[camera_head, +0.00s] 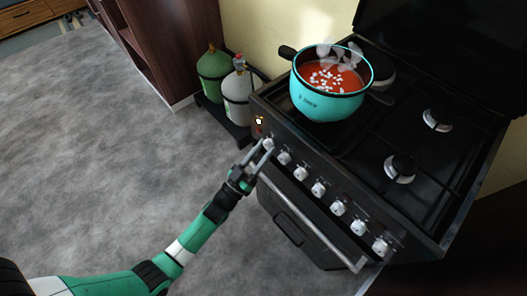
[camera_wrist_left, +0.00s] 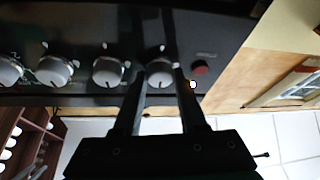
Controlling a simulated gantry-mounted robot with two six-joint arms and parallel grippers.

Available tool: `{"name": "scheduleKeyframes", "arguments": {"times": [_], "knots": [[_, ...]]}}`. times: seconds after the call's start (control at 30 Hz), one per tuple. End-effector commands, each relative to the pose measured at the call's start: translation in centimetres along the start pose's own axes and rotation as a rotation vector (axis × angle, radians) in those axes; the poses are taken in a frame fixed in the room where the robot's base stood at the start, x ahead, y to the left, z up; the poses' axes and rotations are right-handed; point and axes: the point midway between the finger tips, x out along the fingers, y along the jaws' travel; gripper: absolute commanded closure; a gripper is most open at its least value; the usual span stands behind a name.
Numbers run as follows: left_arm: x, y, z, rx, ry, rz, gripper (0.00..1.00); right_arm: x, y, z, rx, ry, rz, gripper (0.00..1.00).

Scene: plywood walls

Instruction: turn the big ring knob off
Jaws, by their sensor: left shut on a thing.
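A black stove (camera_head: 330,150) carries a row of white knobs along its front panel. My left gripper (camera_head: 266,148) reaches in from the lower left to the leftmost knob (camera_head: 268,142). In the left wrist view my left gripper's fingers (camera_wrist_left: 160,80) stand on either side of that end knob (camera_wrist_left: 160,69), shut on it. It sits beside a small red button (camera_wrist_left: 200,67). The fingers partly hide the knob in the head view. I cannot read the panel marks to tell which burner it serves. My right gripper is not in view.
A turquoise pot (camera_head: 318,101) of steaming red soup stands on the stove's near-left burner. A green gas cylinder (camera_head: 212,68) and a white one (camera_head: 238,98) stand left of the stove. An oven handle (camera_head: 315,230) runs below the knobs. The grey floor at left is clear.

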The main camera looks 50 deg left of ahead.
Motion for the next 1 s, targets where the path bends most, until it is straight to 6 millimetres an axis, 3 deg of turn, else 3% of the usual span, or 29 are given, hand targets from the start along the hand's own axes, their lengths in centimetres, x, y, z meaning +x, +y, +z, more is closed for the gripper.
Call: {"name": "scheduleKeyframes", "arguments": {"times": [0.53, 0.57, 0.7, 1.0], "knots": [[0.06, 0.01, -0.08, 0.025, 0.003, 0.011, 1.00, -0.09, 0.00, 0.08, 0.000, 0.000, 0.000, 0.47], [0.06, 0.01, -0.08, 0.025, 0.003, 0.011, 0.54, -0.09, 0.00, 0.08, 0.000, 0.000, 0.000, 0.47], [0.05, 0.01, -0.06, 0.024, 0.003, 0.011, 0.29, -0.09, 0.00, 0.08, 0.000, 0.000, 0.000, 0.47], [-0.09, -0.01, -0.03, 0.023, 0.001, 0.010, 0.29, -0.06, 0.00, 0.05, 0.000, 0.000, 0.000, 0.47]]}}
